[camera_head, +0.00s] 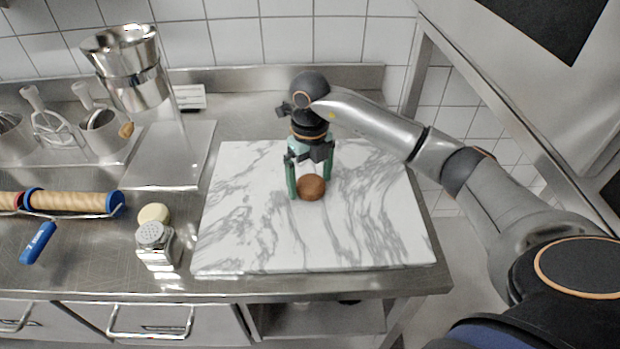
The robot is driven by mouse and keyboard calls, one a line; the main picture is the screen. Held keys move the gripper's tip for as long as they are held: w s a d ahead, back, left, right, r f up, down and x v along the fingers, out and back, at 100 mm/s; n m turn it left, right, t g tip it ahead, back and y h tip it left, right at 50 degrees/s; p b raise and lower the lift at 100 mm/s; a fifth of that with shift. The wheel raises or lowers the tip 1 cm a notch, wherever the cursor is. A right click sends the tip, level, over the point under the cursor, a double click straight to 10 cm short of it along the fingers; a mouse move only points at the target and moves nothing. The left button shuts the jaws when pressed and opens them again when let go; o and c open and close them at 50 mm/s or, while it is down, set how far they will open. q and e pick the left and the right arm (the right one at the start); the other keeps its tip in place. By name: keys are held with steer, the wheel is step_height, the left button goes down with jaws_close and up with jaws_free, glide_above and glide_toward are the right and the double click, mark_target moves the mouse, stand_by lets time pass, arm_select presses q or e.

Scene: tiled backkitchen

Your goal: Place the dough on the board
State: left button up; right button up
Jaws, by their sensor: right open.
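The dough, a small brown ball (311,188), is on the white marble board (350,240), near the middle of its upper half. My right gripper (308,186) points down over it, with its green fingers apart on either side of the ball. The gripper is open; I cannot tell whether either finger touches the dough. My left gripper is out of view.
A salt shaker (157,246) and a pale round item (153,214) stand just left of the board. The board's front and right are clear.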

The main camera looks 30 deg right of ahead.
mark_target(310, 188)
step_height(310, 188, up, 12)
stand_by(0.4)
